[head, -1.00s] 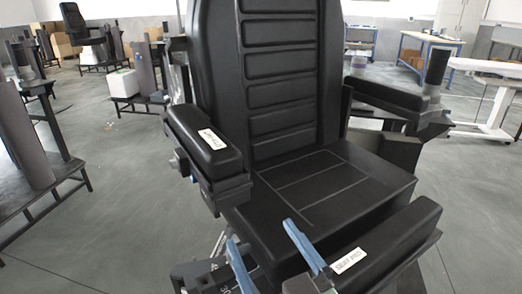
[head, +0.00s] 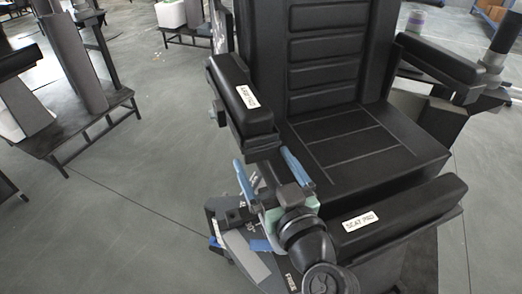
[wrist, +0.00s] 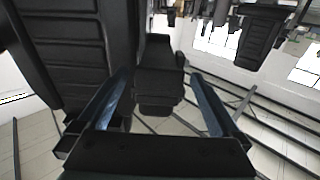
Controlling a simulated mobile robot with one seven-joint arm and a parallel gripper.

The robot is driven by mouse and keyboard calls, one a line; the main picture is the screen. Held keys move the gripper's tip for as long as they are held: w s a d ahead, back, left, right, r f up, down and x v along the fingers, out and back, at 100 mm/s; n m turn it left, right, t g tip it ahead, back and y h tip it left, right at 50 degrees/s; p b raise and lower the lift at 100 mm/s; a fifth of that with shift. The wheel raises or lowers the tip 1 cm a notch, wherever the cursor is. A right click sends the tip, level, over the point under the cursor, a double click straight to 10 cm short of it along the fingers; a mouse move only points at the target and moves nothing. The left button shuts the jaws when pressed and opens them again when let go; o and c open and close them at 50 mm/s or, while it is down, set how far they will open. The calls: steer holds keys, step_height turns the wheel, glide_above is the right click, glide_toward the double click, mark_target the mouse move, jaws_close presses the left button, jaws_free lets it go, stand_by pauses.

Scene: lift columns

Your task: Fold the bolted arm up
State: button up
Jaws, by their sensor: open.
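A black chair shows in the head view, with a ribbed backrest and a quilted seat (head: 365,145). Its left armrest (head: 238,92) is a black pad with a white label, lying roughly level on a dark bracket. Its right armrest (head: 440,60) is also level. My gripper (head: 262,158) is open, its two blue fingers pointing up at the front end of the left armrest, just below the pad. In the wrist view a dark padded block (wrist: 160,65), seemingly this armrest, lies between the open fingers (wrist: 160,75). I cannot tell whether they touch it.
A labelled front pad (head: 400,218) juts out right of my gripper. A dark post (head: 502,32) stands by the right armrest. A dark stand with a grey cylinder (head: 75,65) is at the left. The floor between stand and chair is clear.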

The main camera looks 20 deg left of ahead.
steer(key=shift+x, duration=1.3)
jaws_close()
